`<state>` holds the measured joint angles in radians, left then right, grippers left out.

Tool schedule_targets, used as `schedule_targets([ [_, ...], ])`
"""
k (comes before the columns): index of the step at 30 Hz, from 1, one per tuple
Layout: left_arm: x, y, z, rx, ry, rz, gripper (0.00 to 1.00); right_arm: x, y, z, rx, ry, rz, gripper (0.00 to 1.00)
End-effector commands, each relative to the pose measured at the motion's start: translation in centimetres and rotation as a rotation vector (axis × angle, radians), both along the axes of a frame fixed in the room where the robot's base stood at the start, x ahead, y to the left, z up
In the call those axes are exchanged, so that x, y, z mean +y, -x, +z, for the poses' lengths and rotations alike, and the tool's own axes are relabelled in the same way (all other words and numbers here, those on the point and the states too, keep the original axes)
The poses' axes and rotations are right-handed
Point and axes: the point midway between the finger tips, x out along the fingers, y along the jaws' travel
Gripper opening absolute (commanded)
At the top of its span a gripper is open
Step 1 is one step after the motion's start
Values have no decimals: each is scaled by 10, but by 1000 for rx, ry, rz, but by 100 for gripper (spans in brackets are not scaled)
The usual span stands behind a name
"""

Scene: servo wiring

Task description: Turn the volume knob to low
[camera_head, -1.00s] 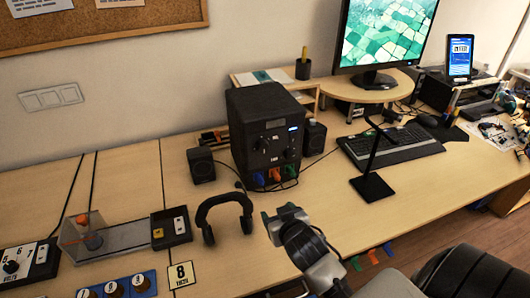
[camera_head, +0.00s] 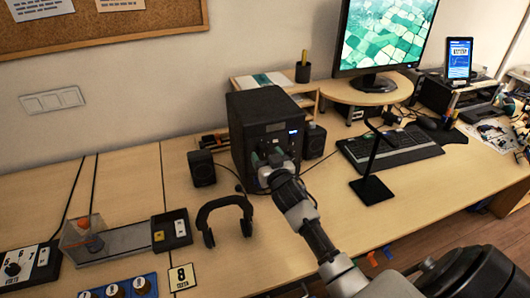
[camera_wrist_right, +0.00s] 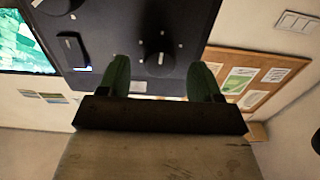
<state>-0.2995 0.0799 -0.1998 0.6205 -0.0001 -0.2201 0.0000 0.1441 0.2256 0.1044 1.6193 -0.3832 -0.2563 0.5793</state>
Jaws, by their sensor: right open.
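The black box (camera_head: 262,103) stands upright on the desk; its front panel is partly hidden behind my right gripper (camera_head: 268,158). In the right wrist view the dark panel (camera_wrist_right: 110,28) shows a round black knob (camera_wrist_right: 158,58) with a white pointer line and small white marks around it. A second round knob (camera_wrist_right: 55,5) is cut off at the top edge. No readable label tells which is the volume knob. My right gripper (camera_wrist_right: 160,82) is open, its green fingers spread to either side below the first knob; I cannot tell whether they touch it. My left gripper is out of view.
Small speakers (camera_head: 202,168) flank the box. Black headphones (camera_head: 226,215) lie in front on the left. A thin black stand (camera_head: 372,188) and a keyboard (camera_head: 390,150) are on the right. The desk front between headphones and stand is mostly clear.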

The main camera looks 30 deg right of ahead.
Motion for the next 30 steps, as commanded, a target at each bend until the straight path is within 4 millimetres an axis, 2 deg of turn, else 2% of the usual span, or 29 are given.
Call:
schedule_targets([
  [6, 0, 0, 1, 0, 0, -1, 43, -3, -15, 0, 0, 0, 1, 65],
  [15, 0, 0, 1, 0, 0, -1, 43, -4, -17, 0, 0, 0, 0, 63],
  [24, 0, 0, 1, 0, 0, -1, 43, -4, -16, 0, 1, 0, 0, 17],
  [30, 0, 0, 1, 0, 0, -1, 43, -4, -16, 0, 3, 9, 1, 15],
])
